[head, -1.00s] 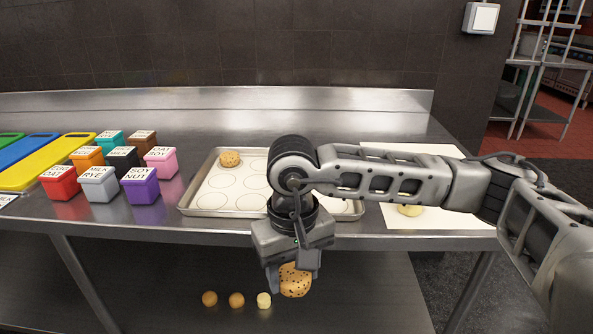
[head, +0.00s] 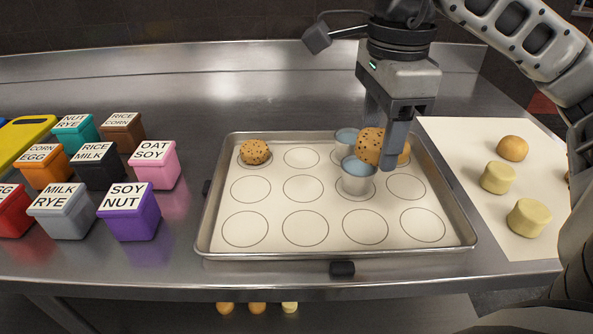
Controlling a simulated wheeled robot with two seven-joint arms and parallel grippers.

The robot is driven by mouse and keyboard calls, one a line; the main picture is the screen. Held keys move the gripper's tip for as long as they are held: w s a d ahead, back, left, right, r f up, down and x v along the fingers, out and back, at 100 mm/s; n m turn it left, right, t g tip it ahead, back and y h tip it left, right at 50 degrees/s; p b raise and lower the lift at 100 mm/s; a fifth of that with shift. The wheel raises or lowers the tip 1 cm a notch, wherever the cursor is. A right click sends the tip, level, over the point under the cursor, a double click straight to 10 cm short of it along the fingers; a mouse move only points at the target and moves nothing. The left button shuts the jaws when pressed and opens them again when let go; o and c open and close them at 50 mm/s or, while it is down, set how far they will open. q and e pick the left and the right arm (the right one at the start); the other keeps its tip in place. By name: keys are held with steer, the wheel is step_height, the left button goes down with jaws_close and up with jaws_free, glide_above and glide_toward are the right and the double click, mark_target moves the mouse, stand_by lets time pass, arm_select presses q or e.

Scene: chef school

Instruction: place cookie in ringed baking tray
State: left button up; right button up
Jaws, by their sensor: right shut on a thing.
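My right gripper (head: 383,148) is shut on a speckled cookie (head: 369,146) and holds it over the right-centre part of the baking tray (head: 380,247). The tray carries a pale sheet printed with rows of circles. Another speckled cookie (head: 255,152) sits on the back left circle. A tan round thing (head: 405,154) is mostly hidden behind the gripper. My left gripper is not in view.
A white sheet (head: 455,160) at the right holds a tan cookie (head: 513,148) and pale dough pieces (head: 497,178). Several labelled boxes, such as the purple one (head: 129,212), stand left of the tray. The tray's front circles are clear.

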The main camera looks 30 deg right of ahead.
steer(key=w+a+f+p, duration=0.1)
steer(key=w+a+f, duration=0.15)
steer(key=w, duration=0.35)
glide_above(305, 187)
steer(key=s, duration=0.1)
step_height(305, 187, down, 5)
steer(key=shift+d+f, duration=0.1)
steer(key=shift+w+f, duration=0.15)
steer(key=shift+f, duration=0.05)
steer(key=f, duration=0.1)
steer(key=f+p, duration=0.1)
steer(key=f, duration=0.1)
steer(key=shift+w+f, duration=0.1)
steer(key=shift+w, duration=0.25)
steer(key=shift+f, duration=0.5)
steer(key=o, duration=1)
steer(key=shift+c, duration=0.2)
step_height(305, 187, up, 12)
steer(key=shift+r+b, duration=0.2)
steer(key=shift+b, duration=0.15)
